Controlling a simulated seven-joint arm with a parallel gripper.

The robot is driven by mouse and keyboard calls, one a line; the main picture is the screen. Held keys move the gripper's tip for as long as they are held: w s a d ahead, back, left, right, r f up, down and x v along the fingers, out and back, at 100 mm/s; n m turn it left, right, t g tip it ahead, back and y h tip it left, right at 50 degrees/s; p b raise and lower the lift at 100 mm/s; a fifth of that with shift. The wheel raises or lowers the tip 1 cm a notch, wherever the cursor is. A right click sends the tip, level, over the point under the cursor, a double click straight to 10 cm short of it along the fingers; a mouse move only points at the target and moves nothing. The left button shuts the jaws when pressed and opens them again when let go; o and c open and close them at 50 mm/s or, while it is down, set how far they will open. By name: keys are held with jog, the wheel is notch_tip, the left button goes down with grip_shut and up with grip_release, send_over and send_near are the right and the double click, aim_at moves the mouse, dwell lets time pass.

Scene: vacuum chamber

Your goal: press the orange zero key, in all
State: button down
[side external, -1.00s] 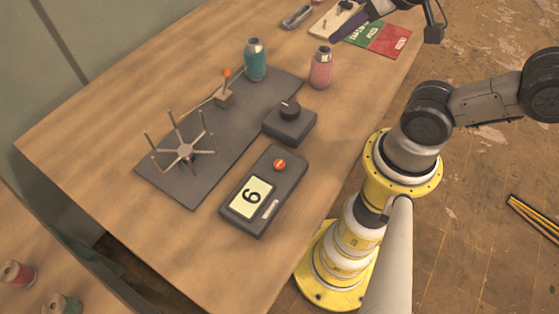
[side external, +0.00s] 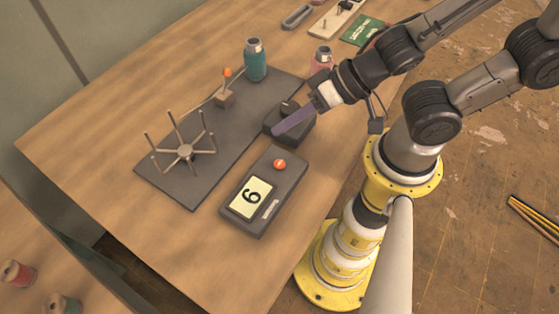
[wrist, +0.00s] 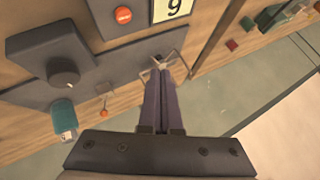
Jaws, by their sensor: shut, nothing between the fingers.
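The orange key (side external: 280,164) is a small round button at the far end of a dark box (side external: 287,181) lying on the table. In the wrist view the orange key (wrist: 123,15) is at the top, left of the display (wrist: 172,9). My gripper (side external: 276,131) is shut and empty, its long purple fingers slanting down to the left. Its tips appear over the dial box, apart from the key. The fingers (wrist: 165,68) also show in the wrist view.
A dark box with a dial (side external: 303,126) sits behind the key box. A teal bottle (side external: 256,62) and a pink bottle (side external: 321,58) stand behind.

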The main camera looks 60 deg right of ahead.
aim_at(285, 164)
jog(key=shift+f, duration=0.1)
dwell(0.4)
jog(key=shift+f, duration=4.25)
jog(key=shift+f, duration=0.1)
jog(key=shift+f, duration=0.35)
jog(key=shift+f, duration=0.4)
jog(key=shift+r, duration=0.8)
